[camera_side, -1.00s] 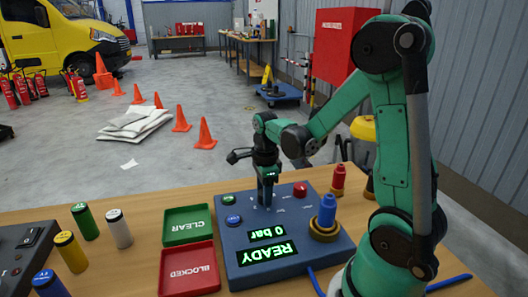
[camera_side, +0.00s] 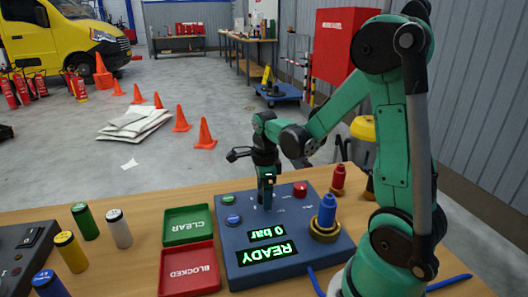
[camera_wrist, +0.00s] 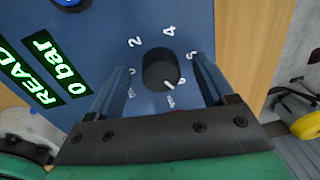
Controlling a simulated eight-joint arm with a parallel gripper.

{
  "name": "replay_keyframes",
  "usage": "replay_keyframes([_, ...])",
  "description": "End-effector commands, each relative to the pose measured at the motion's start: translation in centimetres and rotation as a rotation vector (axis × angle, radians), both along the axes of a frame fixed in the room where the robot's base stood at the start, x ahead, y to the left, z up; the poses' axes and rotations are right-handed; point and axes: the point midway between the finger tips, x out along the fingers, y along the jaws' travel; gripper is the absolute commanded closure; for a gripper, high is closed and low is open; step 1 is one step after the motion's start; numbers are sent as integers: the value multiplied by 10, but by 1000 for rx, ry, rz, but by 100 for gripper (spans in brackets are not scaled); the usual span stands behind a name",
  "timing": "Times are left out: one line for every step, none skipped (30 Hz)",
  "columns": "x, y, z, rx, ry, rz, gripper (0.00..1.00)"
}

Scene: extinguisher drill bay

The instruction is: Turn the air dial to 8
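The air dial (camera_wrist: 160,68) is a round black knob on the blue panel, with white numbers around it, including a 2 and a 4. A white mark shows at its lower right edge; the exact number it points at is unclear. My gripper (camera_wrist: 161,72) is open, with one finger on each side of the dial and gaps to the knob visible. In the side view my gripper (camera_side: 266,194) points down at the panel (camera_side: 285,222) and hides the dial. The displays read "0 bar" (camera_side: 267,233) and "READY" (camera_side: 267,252).
The panel also carries a red button (camera_side: 300,189), a green button (camera_side: 228,199), a blue button (camera_side: 233,219) and a blue cylinder (camera_side: 327,212) in a brass ring. A green CLEAR tray (camera_side: 187,239) and a red BLOCKED tray (camera_side: 166,284) lie to the left, near several coloured cylinders.

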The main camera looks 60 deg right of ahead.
Motion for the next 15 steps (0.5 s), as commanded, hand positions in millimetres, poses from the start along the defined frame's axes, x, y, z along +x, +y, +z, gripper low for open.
replay_keyframes([0, 0, 0, 0, 0, 0, 25])
replay_keyframes([0, 0, 0, 0, 0, 0, 25])
replay_keyframes([0, 0, 0, 0, 0, 0, 25])
replay_keyframes([0, 0, 0, 0, 0, 1, 25])
replay_keyframes([0, 0, 0, 0, 0, 1, 25])
replay_keyframes([0, 0, 0, 0, 0, 1, 25])
replay_keyframes([0, 0, 1, 0, 0, 1, 25])
replay_keyframes([0, 0, 2, 0, 0, 1, 25])
replay_keyframes([0, 0, 4, 0, 0, 1, 25])
replay_keyframes([0, 0, 6, 0, 0, 1, 25])
replay_keyframes([0, 0, 9, 0, 0, 1, 25])
replay_keyframes([0, 0, 13, 0, 0, 1, 25])
replay_keyframes([0, 0, 17, 0, 0, 1, 25])
replay_keyframes([-1, 1, 21, 0, 0, 1, 25])
replay_keyframes([-1, 1, 26, 0, 0, 1, 25])
